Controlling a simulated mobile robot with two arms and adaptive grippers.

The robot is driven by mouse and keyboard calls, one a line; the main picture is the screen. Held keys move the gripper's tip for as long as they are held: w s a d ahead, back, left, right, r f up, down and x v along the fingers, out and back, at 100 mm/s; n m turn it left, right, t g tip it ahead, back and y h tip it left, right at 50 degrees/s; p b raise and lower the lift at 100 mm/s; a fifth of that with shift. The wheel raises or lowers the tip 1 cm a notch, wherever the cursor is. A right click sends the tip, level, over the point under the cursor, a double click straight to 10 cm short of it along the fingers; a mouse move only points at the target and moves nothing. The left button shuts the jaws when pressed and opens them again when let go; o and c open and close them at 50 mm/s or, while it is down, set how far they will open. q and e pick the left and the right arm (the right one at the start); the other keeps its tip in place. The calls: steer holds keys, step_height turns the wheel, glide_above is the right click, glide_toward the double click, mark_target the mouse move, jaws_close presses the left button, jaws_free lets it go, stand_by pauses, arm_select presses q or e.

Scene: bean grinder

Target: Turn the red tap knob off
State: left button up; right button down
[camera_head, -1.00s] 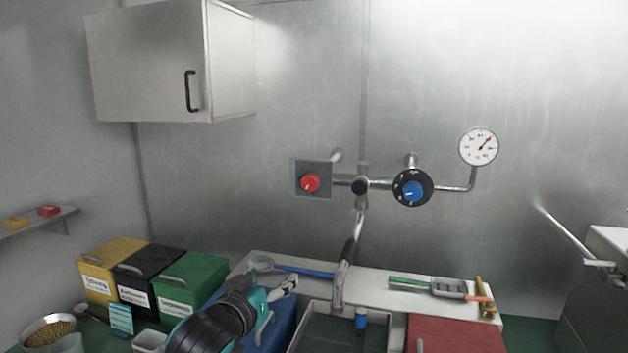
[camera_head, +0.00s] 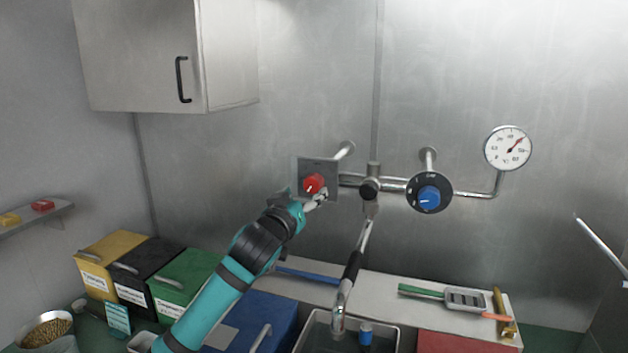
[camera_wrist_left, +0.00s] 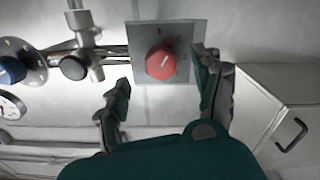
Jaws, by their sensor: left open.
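The red tap knob (camera_head: 314,184) sits on a square grey plate (camera_head: 331,167) on the metal wall. It also shows in the left wrist view (camera_wrist_left: 160,62), with a white pointer line on its face. My left gripper (camera_head: 308,198) is raised close to the knob, at its lower side in the head view. In the left wrist view my left gripper (camera_wrist_left: 165,75) is open, and its two fingers flank the knob with gaps on both sides. I cannot tell whether either finger touches it. My right gripper is not in view.
A blue knob (camera_head: 429,197) on a black dial and a gauge (camera_head: 508,148) are on the wall to the right, joined by pipes. A faucet (camera_head: 352,268) hangs over the sink. A wall cabinet (camera_head: 150,55) is at upper left. Coloured bins (camera_head: 183,279) stand below.

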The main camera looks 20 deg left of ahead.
mark_target(312, 188)
arm_select(q)
steer(key=w, duration=0.2)
steer(key=w+p, duration=0.1)
steer(key=shift+w+r, duration=0.1)
steer(key=shift+r, duration=0.15)
steer(key=shift+w+d+f, duration=0.1)
steer(key=shift+w, duration=1)
steer(key=shift+w+f+p, duration=0.1)
steer(key=shift+w+p, duration=0.3)
steer(key=shift+w, duration=0.15)
steer(key=c, duration=1.2)
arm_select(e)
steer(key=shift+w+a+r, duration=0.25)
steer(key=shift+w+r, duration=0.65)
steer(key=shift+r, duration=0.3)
